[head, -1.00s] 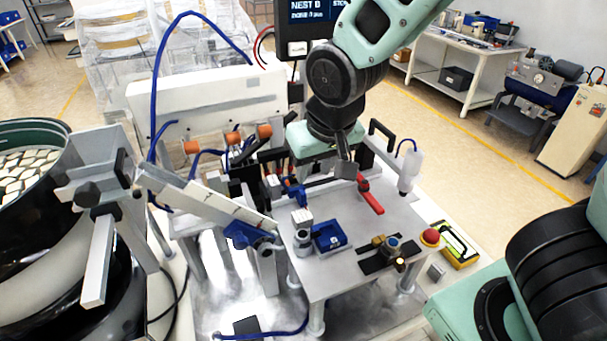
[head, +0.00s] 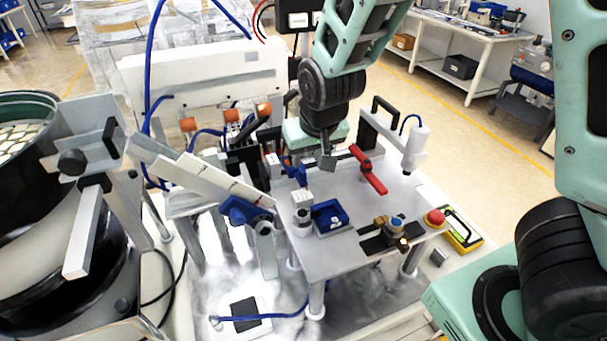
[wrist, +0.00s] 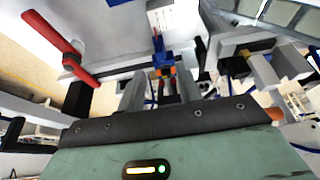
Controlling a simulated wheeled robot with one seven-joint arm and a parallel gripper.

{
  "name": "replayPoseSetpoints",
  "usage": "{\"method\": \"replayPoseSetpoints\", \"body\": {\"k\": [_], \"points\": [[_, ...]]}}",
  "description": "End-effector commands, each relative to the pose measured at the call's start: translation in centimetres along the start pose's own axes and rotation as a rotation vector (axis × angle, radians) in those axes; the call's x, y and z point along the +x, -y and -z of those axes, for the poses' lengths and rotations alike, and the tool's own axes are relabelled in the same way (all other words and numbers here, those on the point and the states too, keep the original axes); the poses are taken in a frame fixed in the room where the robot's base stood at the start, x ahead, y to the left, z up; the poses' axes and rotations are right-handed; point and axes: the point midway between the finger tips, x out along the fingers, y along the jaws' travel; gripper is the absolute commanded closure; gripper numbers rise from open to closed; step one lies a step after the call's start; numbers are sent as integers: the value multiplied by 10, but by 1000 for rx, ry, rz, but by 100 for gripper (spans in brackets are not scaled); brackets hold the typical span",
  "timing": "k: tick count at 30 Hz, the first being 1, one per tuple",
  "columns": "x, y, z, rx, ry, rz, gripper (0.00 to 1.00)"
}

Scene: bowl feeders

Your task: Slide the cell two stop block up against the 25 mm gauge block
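My gripper (head: 327,161) hangs low over the back of the small metal table, beside a dark rail. In the wrist view its two grey fingers (wrist: 160,92) stand apart with nothing held between them. A blue piece (head: 297,174) sits at the left of the rail; it also shows beyond the fingers in the wrist view (wrist: 160,50). I cannot tell surely whether it is the stop block. A red lever (head: 368,170) lies right of the gripper, and also shows in the wrist view (wrist: 62,48). I cannot pick out the 25 mm gauge block with certainty.
A blue tray (head: 330,217) and a white stacked part (head: 302,200) stand nearer the front. A black fixture with knobs (head: 384,236) and a red button (head: 434,218) are at the right. A sloping chute (head: 200,178) comes in from the left. The table's middle is clear.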

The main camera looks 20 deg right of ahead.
Motion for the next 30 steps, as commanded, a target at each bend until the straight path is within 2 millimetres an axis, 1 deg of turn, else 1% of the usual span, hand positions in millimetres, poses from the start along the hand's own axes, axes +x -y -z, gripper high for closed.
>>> {"method": "replayPoseSetpoints", "body": {"k": [1,6,12,16,24,25,28,30], "points": [[12,-2,-1,5,3,-3,65],[37,-2,-1,4,3,-2,65],[59,-1,0,1,2,-1,65],[65,0,0,1,1,0,65],[66,0,0,0,0,1,65],[66,0,0,0,0,1,71],[66,0,0,0,0,0,99],[66,0,0,0,0,0,100]]}}
